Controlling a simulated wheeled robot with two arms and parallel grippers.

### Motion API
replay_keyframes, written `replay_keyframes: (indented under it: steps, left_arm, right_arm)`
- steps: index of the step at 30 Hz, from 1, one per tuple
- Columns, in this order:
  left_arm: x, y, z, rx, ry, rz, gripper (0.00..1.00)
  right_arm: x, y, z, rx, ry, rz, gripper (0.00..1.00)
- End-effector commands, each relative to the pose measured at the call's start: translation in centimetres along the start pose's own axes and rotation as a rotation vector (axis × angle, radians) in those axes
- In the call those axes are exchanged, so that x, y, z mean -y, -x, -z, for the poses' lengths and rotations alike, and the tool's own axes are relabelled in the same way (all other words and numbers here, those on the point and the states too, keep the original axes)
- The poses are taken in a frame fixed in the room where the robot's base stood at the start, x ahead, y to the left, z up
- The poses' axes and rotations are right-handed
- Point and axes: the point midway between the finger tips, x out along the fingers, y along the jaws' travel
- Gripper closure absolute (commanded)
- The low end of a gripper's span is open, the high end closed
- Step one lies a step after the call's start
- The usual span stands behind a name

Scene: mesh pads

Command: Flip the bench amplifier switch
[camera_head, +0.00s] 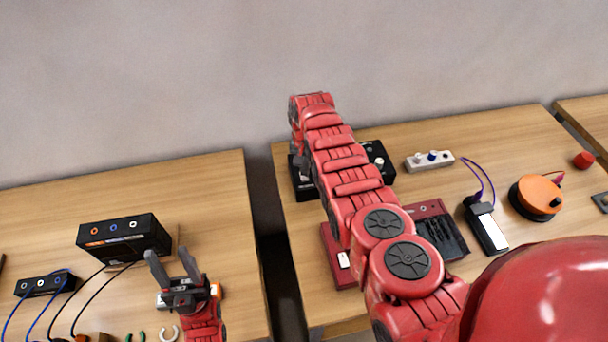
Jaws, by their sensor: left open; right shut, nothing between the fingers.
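A black box (381,160) with a pale knob lies under and beside my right arm on the right table. It may be the bench amplifier, but I cannot read a label, and my arm hides its middle and any switch. My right gripper (300,160) points down at the box's left part; it is shut and empty, mostly hidden behind my arm, and I cannot tell whether it touches the box. My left gripper (172,260) is open and empty over the left table, in front of another black box (120,235) with orange, blue and white rings.
The right table also holds a grey strip with knobs (430,160), a dark red case (428,213), a black-and-white device (486,228) and an orange disc (536,197). A small black box (45,285) with cables stands at left. A gap separates the tables.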

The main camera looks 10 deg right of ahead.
Motion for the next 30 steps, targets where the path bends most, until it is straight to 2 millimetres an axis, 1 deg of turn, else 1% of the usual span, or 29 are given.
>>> replay_keyframes:
  steps: [30]
  left_arm:
    - [-0.1, 1.4, -0.2, 0.0, 0.0, 0.0, 0.5]
  right_arm:
    - [0.0, -1.5, 0.0, 0.0, 0.0, 0.0, 1.0]
